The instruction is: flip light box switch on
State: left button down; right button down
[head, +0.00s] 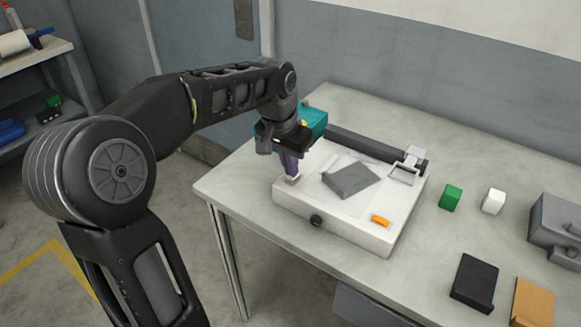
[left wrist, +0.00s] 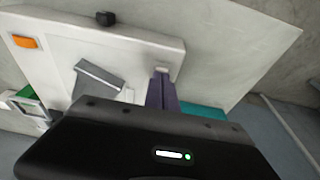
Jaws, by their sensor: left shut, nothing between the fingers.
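The white light box (head: 345,235) sits near the table's left edge; it also shows in the left wrist view (left wrist: 60,25). A small pale block, which looks like the switch (head: 292,180), is on its top at the near left corner; it also shows in the left wrist view (left wrist: 162,69). My left gripper (head: 290,172) is shut and empty, its purple fingers pointing down right at this block; I cannot tell whether they touch it. The fingers also show in the left wrist view (left wrist: 161,82). The switch's position is not readable. My right gripper is not in view.
A grey plate (head: 350,180) and an orange piece (head: 380,221) lie on the box. A black knob (head: 316,220) is on its front. A teal object (head: 315,120) stands behind my gripper. Green (head: 450,197) and white (head: 493,201) blocks are to the right.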

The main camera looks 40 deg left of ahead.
pick_arm(q)
jog(key=shift+s+f+t+b, duration=0.25)
jog(key=shift+f+t+b, duration=0.35)
jog(key=shift+b, duration=0.65)
jog(key=shift+s+r+p, duration=0.1)
jog(key=shift+r+p, duration=0.25)
jog(key=shift+p, duration=0.1)
jog(key=shift+w, duration=0.2)
jog(key=shift+w+r, duration=0.1)
jog(key=shift+w, duration=0.05)
jog(key=shift+w+p, duration=0.5)
jog(key=shift+w, duration=0.05)
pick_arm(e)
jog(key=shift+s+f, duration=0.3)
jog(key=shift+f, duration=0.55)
pick_arm(q)
jog(key=shift+r, duration=0.1)
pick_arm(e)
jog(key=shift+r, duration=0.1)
